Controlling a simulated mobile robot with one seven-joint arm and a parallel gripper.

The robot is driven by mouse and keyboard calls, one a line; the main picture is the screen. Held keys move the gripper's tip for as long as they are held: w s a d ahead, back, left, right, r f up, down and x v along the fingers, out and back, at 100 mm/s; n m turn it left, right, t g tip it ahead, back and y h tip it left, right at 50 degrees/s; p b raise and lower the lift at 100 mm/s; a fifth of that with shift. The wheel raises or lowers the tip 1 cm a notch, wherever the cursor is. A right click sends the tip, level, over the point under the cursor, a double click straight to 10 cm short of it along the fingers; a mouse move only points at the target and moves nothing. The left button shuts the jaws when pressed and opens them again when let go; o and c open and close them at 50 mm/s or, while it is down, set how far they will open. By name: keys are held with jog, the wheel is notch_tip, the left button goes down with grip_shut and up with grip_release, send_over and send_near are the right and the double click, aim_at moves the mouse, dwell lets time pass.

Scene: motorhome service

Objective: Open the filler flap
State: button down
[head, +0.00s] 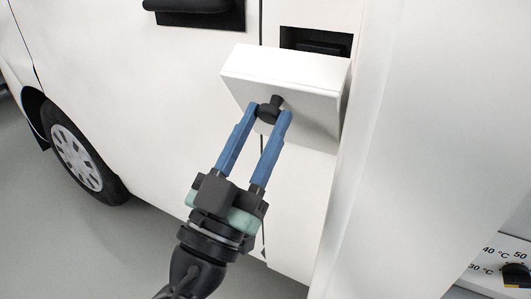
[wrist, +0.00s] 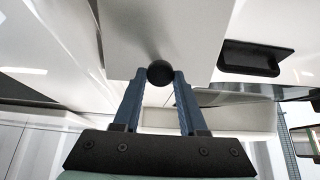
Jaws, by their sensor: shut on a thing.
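The filler flap (head: 314,112) is a thick white panel on the side of the white vehicle. It stands out from the body, and its top edge face shows in the head view. A small black knob (head: 276,103) sits on its outer face. My gripper (head: 269,114), with two blue fingers, is shut on this knob. The wrist view shows the round black knob (wrist: 160,72) between the fingertips, with the pale flap (wrist: 165,30) behind it. A dark recess (head: 316,41) shows just above and behind the flap; the flap hides the rest of it.
A black door handle (head: 195,10) is at the upper left of the flap. A front wheel (head: 77,156) stands at far left on grey floor. A white panel (head: 430,120) rises close on the right. A temperature dial (head: 516,274) is at lower right.

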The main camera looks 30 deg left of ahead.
notch_tip(320, 180, down, 14)
jog(key=t+b, duration=0.2)
jog(key=b, duration=2.6)
jog(key=shift+w+r+t, duration=0.15)
jog(key=shift+r+t, duration=0.05)
jog(key=shift+t, duration=0.1)
jog(key=shift+d, duration=0.1)
jog(key=c, duration=0.5)
grip_release()
jog(key=shift+w, duration=0.1)
jog(key=shift+o, duration=0.2)
jog(key=shift+r, duration=0.1)
jog(key=shift+s, duration=0.2)
jog(key=b+v, duration=0.3)
jog(key=v, duration=1)
jog(key=shift+w, duration=0.15)
